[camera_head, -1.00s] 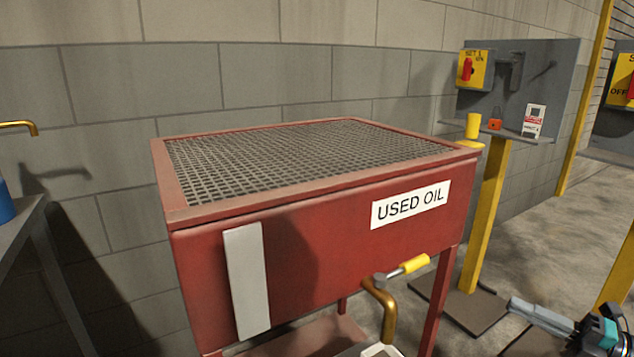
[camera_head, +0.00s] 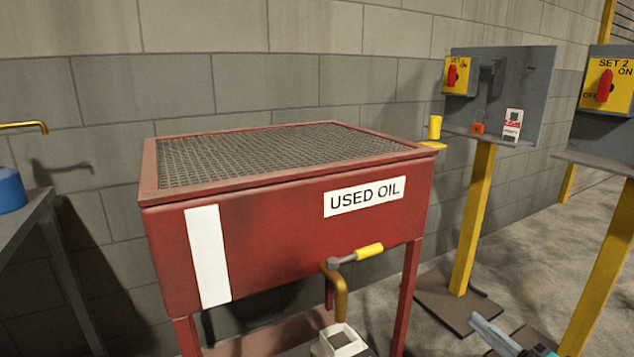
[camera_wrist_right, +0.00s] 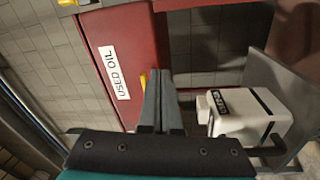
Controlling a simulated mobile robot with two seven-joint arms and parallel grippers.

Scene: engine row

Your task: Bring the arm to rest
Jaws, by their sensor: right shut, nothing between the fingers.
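My right gripper (camera_head: 482,325) is at the bottom right edge of the head view, in front of the yellow post's foot. Its fingers are shut and empty, and part of the wrist is cut off by the frame. In the right wrist view the closed fingers (camera_wrist_right: 160,95) point towards the red used oil tank (camera_wrist_right: 130,45) and touch nothing that I can see. The red tank (camera_head: 280,235) stands in the middle of the head view, to the left of the gripper. My left gripper is not in view.
A yellow-handled tap (camera_head: 355,255) sticks out of the tank's front, with a white container (camera_head: 340,342) below it. Grey switch panels (camera_head: 530,90) on yellow posts stand at right. A grey table (camera_head: 30,225) with a blue object is at left. A white box (camera_wrist_right: 240,118) shows in the wrist view.

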